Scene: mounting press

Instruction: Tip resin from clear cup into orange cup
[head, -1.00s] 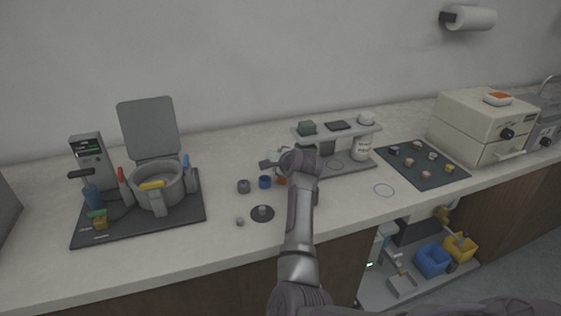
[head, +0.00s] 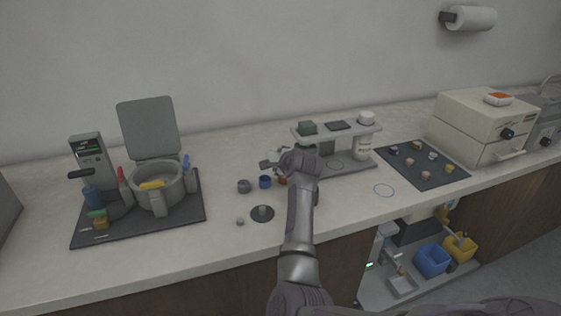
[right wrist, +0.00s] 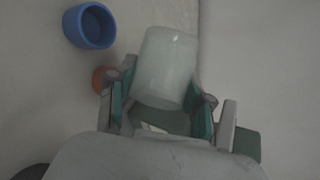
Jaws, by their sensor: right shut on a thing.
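My right gripper (right wrist: 160,94) is shut on the clear cup (right wrist: 163,62), a pale translucent cup between its green-padded fingers. In the head view my right gripper (head: 270,163) is over the counter, just behind the small cups. The orange cup (right wrist: 99,79) shows in the right wrist view left of the clear cup, partly hidden by a finger. It also shows in the head view (head: 283,181), partly covered by my wrist. I cannot tell the clear cup's exact tilt or see resin leaving it. My left gripper is not in view.
A blue cup (head: 265,182) stands beside the orange one, with a grey cup (head: 244,186) further left. A mounting press (head: 157,186) stands left. The front counter is mostly clear.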

